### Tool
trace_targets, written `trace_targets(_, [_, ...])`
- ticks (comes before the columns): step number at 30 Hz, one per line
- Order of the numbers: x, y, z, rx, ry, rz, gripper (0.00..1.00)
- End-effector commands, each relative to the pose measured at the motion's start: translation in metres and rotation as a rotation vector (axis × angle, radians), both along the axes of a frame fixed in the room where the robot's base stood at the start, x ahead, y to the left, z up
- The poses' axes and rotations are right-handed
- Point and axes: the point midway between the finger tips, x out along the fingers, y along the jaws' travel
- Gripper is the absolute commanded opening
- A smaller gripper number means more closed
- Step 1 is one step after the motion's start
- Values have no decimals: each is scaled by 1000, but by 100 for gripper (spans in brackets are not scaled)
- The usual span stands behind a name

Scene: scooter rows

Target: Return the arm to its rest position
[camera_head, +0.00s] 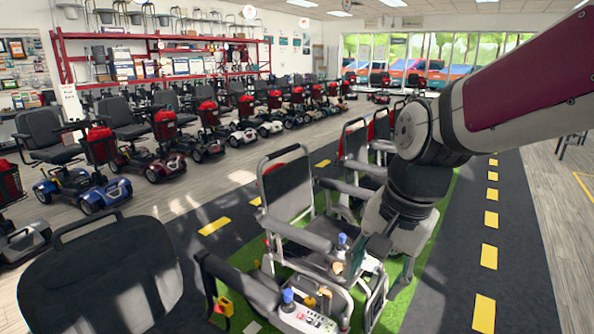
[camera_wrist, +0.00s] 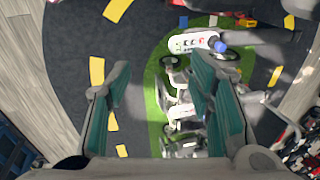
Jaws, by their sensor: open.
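My arm (camera_head: 520,85) reaches in from the upper right of the head view. It bends at a dark joint (camera_head: 420,135) and then points down over the row of grey chairs. My gripper, at the end of it, is partly hidden in the head view. In the wrist view my gripper (camera_wrist: 160,85) shows two teal-lined fingers spread well apart. Nothing is held between them. Below and beyond the fingers are a white control panel with a blue knob (camera_wrist: 195,43) and chair frames on green flooring. I cannot tell the exact gap to the chairs.
A grey power chair (camera_head: 290,195) with armrests stands close to my arm's end. A dark seat back (camera_head: 100,275) fills the lower left. Rows of scooters (camera_head: 165,145) line the left, before red shelves (camera_head: 160,58). The dark lane (camera_head: 520,240) at the right is clear.

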Motion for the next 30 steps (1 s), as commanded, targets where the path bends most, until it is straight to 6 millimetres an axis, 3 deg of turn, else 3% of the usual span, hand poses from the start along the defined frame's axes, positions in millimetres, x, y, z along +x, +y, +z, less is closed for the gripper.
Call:
trace_targets(1, [-19, -9, 18, -9, -31, 51, 48])
trace_targets(6, [-75, -33, 51, -78, -118, 258, 48])
trace_targets(12, [-136, -55, 73, -195, -197, 475, 48])
trace_targets(15, [-157, -61, 77, -247, -217, 552, 48])
trace_targets(21, [-175, -67, 78, -298, -229, 624, 48])
trace_targets(30, [-175, -67, 77, -300, -229, 630, 48])
